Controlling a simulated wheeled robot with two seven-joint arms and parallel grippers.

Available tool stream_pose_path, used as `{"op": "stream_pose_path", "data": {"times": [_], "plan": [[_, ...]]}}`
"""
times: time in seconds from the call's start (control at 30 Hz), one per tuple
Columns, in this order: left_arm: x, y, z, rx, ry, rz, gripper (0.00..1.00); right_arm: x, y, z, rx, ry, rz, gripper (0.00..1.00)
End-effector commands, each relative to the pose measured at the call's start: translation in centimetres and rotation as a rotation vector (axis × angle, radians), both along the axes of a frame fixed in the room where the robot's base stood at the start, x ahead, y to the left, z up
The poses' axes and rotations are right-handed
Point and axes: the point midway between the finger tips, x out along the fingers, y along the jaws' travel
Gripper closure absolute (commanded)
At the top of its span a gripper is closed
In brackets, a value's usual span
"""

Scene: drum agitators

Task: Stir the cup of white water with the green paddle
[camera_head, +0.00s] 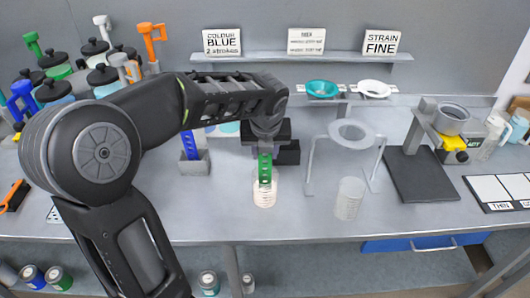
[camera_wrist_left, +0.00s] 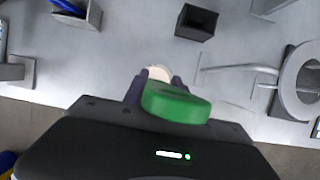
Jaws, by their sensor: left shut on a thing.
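My left gripper (camera_head: 264,152) points down and is shut on the green paddle (camera_head: 265,170). The paddle hangs upright, with its lower end at the mouth of the cup of white water (camera_head: 264,194). Its lower tip is hidden, so I cannot tell how deep it reaches. In the left wrist view the green paddle (camera_wrist_left: 176,104) sits between the fingers, and a pale bit of the cup (camera_wrist_left: 159,73) shows behind it. My right gripper is in neither view.
A dark empty holder (camera_head: 288,153) stands just behind the cup. A blue paddle (camera_head: 189,143) stands in a grey holder at left. A ring stand (camera_head: 309,165) and a clear cup (camera_head: 349,198) are at right. Signs on the shelf (camera_head: 270,57) read "COLOUR BLUE 2 strokes" and "STRAIN FINE".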

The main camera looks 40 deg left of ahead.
Motion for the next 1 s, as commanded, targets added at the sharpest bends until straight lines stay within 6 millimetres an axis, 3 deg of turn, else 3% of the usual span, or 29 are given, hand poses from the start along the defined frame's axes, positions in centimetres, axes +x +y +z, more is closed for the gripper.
{"op": "stream_pose_path", "data": {"times": [0.07,1.0], "plan": [[0.0,0.0,1.4,0.0,-0.001,0.0,1.0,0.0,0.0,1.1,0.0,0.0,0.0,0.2],[0.1,0.0,11.1,0.0,-0.002,0.0,1.0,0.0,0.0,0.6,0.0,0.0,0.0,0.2]]}}
